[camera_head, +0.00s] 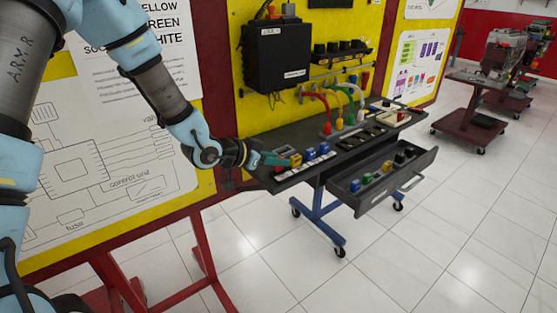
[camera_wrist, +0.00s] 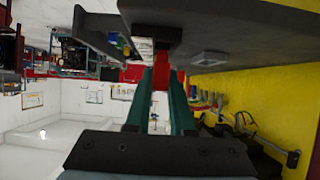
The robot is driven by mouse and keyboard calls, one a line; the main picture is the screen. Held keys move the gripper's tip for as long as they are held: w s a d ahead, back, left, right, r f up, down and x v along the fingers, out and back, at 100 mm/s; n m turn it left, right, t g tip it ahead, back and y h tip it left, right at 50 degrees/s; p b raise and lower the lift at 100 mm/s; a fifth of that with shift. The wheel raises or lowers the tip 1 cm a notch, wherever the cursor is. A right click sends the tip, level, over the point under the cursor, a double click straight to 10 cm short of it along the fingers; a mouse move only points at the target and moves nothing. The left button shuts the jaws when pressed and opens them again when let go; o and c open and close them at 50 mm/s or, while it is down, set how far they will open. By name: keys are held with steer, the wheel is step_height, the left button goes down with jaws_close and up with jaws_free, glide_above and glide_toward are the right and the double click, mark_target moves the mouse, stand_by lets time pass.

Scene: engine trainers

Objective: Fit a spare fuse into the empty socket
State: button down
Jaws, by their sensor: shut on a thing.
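My gripper (camera_head: 277,158) is at the left end of the dark bench, its teal fingers close to the fuse row. In the wrist view, the gripper (camera_wrist: 161,80) is shut on a small red fuse (camera_wrist: 160,76), seen between the fingertips. A yellow fuse (camera_head: 296,160) and two blue fuses (camera_head: 310,154) (camera_head: 324,148) stand in a row on the bench, just right of the fingers. The open drawer (camera_head: 375,190) holds several coloured fuses, including a blue one (camera_head: 355,185). The empty socket is too small or hidden to make out, and contact with it cannot be told.
The bench top (camera_head: 345,150) carries dark blocks and a pale box (camera_head: 390,118) farther right. Coloured cables (camera_head: 340,105) loop above its back edge. A black box (camera_head: 278,57) hangs on the yellow panel. The drawer sticks out at the front. The floor in front is clear.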

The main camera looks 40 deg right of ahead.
steer(key=shift+f+b, duration=0.7)
steer(key=shift+f, duration=0.15)
stand_by(0.3)
steer(key=c, duration=1)
jaws_free()
steer(key=shift+r, duration=0.15)
steer(key=shift+r+p+v, duration=0.2)
steer(key=shift+p+v, duration=0.5)
steer(key=shift+v, duration=0.4)
steer(key=shift+r+p+v, duration=0.15)
steer(key=shift+p+v, duration=0.5)
steer(key=shift+v, duration=0.45)
steer(key=shift+r, duration=0.1)
steer(key=shift+r+p, duration=1.95)
steer(key=shift+r, duration=0.45)
